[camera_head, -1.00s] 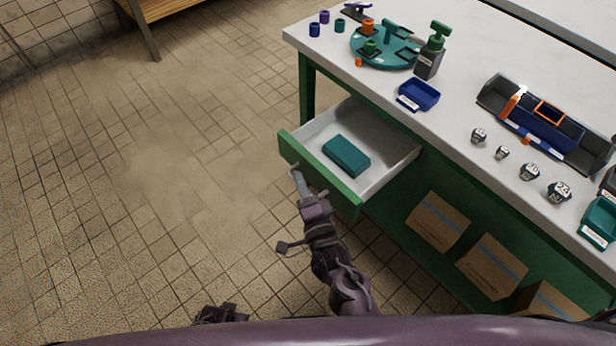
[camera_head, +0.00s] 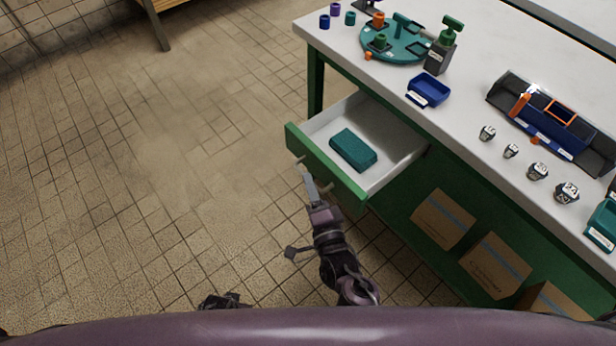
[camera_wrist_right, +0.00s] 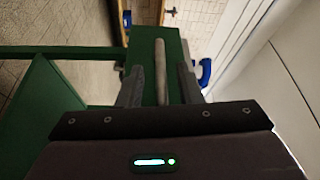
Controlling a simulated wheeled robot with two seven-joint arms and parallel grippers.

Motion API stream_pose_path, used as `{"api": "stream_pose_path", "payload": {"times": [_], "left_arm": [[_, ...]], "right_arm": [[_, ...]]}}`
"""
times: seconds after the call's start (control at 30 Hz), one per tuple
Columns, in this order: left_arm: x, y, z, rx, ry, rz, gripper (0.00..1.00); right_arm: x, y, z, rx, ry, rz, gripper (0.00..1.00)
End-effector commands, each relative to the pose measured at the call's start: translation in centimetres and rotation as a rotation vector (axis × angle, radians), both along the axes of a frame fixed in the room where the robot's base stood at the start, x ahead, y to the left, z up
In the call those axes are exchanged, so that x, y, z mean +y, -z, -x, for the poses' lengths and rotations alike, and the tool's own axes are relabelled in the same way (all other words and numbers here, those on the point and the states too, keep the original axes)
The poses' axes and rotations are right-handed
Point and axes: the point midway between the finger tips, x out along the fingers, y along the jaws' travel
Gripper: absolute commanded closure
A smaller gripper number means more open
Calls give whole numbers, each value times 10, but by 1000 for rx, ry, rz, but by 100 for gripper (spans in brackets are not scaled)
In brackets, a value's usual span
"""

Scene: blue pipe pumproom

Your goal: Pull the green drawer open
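The green drawer (camera_head: 325,168) stands well out of the green bench, its white inside showing and a teal block (camera_head: 353,150) lying in it. My right gripper (camera_head: 308,186) is at the outer side of the drawer's green front, by its bar handle (camera_head: 299,160). In the right wrist view the pale handle bar (camera_wrist_right: 161,70) runs between the two fingers of my right gripper (camera_wrist_right: 160,88). A gap shows on each side of the bar, so the gripper is open around it. A dark part at the bottom edge (camera_head: 225,301) may be my left gripper; its fingers cannot be made out.
The white bench top (camera_head: 455,115) carries a teal round holder (camera_head: 396,45), a blue tray (camera_head: 430,89), a dark toolbox (camera_head: 550,122) and several small labelled weights. Cardboard boxes (camera_head: 443,219) sit beneath the bench. The tiled floor left of the drawer is clear.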

Motion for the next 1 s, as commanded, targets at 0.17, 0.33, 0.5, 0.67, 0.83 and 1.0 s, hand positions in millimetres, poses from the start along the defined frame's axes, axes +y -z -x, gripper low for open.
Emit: {"api": "stream_pose_path", "payload": {"times": [0.17,0.33,0.5,0.67,0.83,1.0], "left_arm": [[1,2,5,7,0,-1,64],[2,6,10,15,0,-3,64],[2,5,8,9,0,-2,64],[2,4,4,4,0,-2,64],[2,3,3,2,0,-1,64],[0,1,3,1,-3,0,64]], "right_arm": [[-9,3,31,4,1,1,68],[-13,3,46,1,0,0,68],[-14,4,48,0,0,0,68],[-14,4,48,0,0,0,68],[-14,4,48,0,0,0,68],[-13,8,49,12,-3,17,68]]}}
